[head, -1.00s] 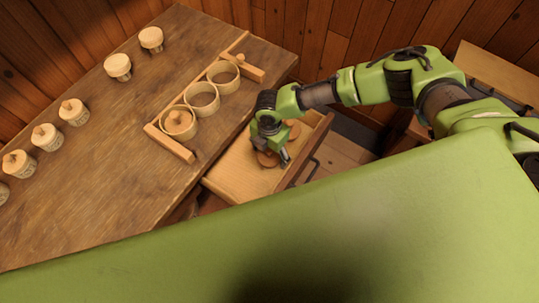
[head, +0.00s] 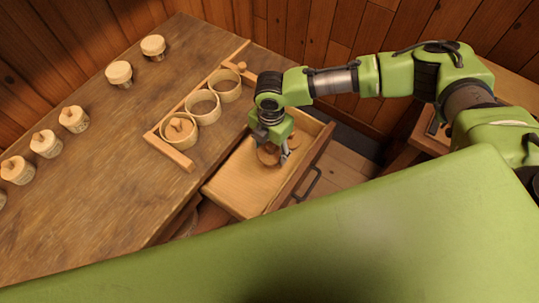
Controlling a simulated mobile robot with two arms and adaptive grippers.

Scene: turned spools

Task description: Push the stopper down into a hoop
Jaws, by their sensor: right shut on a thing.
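My right gripper (head: 281,157) is low over the open drawer, pointing down, and shut on a round wooden stopper (head: 267,155), which it partly hides. I cannot tell whether this stopper is clear of the drawer floor. Another wooden piece shows in part just behind the gripper, at the drawer's far side. Three pale hoops stand in a row in a wooden frame on the table. The near hoop (head: 165,137) has a knobbed stopper (head: 180,129) in it. The middle hoop (head: 190,109) and the far hoop (head: 212,90) look empty. My left gripper is not in view.
The drawer (head: 238,188) juts from the table's right side. The wooden frame (head: 170,152) stands near that edge. Several lidded round pots, such as this one (head: 46,143), line the table's left and far sides. The table (head: 110,190) is clear between. Plank walls close the back.

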